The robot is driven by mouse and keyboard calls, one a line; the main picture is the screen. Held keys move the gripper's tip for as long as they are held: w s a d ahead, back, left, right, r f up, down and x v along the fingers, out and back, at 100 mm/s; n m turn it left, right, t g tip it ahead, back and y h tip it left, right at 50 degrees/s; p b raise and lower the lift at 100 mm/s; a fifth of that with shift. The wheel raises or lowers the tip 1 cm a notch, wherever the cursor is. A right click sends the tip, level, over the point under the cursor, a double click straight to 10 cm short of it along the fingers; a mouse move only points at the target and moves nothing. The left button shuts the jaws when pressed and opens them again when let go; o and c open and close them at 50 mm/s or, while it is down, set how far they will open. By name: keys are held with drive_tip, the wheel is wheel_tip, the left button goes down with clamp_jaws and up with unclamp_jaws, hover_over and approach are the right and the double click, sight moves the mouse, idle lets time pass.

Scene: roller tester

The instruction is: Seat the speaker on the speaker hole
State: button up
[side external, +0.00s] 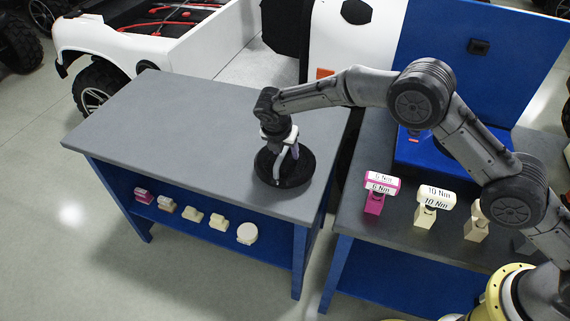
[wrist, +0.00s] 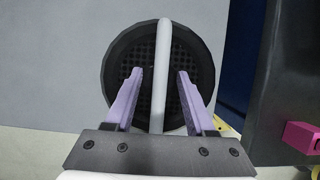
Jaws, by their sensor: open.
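The speaker is a round black disc (side external: 270,175) lying flat near the right end of the grey table. In the wrist view it shows a perforated grille and dark rim (wrist: 113,75), with a white bar (wrist: 165,45) running across it. My gripper (side external: 284,160) is over the speaker, pointing down. In the wrist view its two lavender fingers (wrist: 160,73) are apart, one on each side of the white bar, with gaps visible. Whether the fingertips touch the speaker cannot be told. I cannot identify the speaker hole for certain in either view.
The grey tabletop (side external: 180,120) is clear left of the speaker. Several tools stand on the table's lower blue shelf (side external: 270,250). A second table at right holds a magenta torque tool (side external: 376,195) and a cream one (side external: 430,210). A white vehicle body (side external: 110,45) stands behind.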

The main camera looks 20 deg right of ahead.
drive_tip(key=shift+c, duration=0.3)
clamp_jaws()
idle(0.9)
drive_tip(key=shift+r, duration=0.1)
